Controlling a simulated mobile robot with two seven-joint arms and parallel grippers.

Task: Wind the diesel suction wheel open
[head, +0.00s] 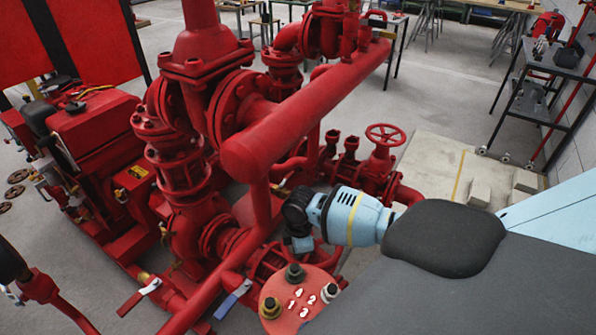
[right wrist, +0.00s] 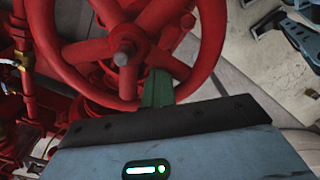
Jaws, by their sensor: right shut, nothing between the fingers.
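A red handwheel (right wrist: 125,58) with a grey centre nut fills the top of the right wrist view. My right gripper (right wrist: 157,88) shows there as narrow green fingers, shut with nothing between them. The fingertips overlap the wheel's near rim and reach toward the opening between its spokes; I cannot tell whether they touch. In the head view my right gripper (head: 300,243) points down among the red pipes at lower centre, and the wheel by it is mostly hidden by my arm.
Another red handwheel (head: 385,134) stands on a valve farther back. A thick red pipe (head: 300,110) slants close behind my right wrist. A red plate (head: 297,295) with numbered positions and a blue lever (head: 233,298) lie in front.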

